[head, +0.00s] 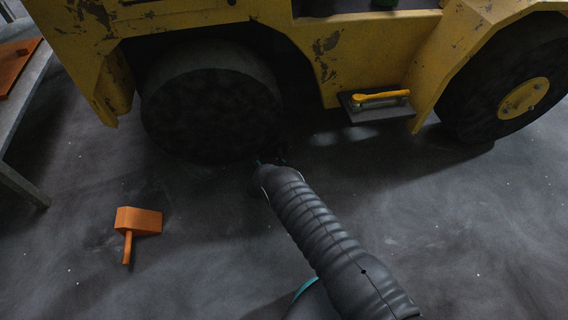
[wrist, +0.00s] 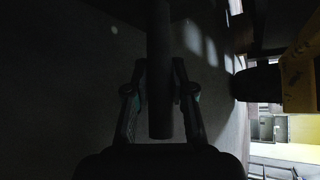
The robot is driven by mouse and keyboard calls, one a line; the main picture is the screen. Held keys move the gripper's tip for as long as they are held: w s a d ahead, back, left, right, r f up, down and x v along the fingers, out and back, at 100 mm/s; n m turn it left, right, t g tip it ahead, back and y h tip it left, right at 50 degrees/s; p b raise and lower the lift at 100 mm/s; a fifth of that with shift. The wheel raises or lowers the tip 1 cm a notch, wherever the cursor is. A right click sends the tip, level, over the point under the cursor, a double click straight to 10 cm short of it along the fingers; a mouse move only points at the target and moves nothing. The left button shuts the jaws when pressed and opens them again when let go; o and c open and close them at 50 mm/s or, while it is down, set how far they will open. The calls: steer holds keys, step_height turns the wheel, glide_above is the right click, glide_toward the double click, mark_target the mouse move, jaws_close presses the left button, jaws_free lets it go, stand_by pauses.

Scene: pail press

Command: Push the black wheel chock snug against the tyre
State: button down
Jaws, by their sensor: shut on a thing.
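The dark front tyre (head: 205,110) stands on the floor under the yellow vehicle. My gripper (head: 268,162) is low beside the tyre's lower right, at the end of my grey arm. In the wrist view, my gripper (wrist: 160,72) has its two fingers on either side of a dark bar (wrist: 160,115), which looks like the black wheel chock's handle. My gripper is shut on it. The chock's body is lost in shadow, so I cannot tell whether it touches the tyre.
A grey table (head: 22,180) stands at the left edge. A yellow-handled tool (head: 380,97) lies on the vehicle's step (head: 375,113). The rear tyre (head: 510,90) is at the right.

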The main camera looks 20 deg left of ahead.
steer(key=shift+s+a+b, duration=0.3)
steer(key=shift+a+b, duration=0.1)
steer(key=shift+a, duration=0.1)
steer(key=shift+s+a+b, duration=0.3)
steer(key=shift+a+b, duration=0.1)
steer(key=shift+a, duration=0.1)
steer(key=c, duration=0.9)
jaws_free()
steer(key=shift+s+f, duration=0.1)
steer(key=v, duration=1.2)
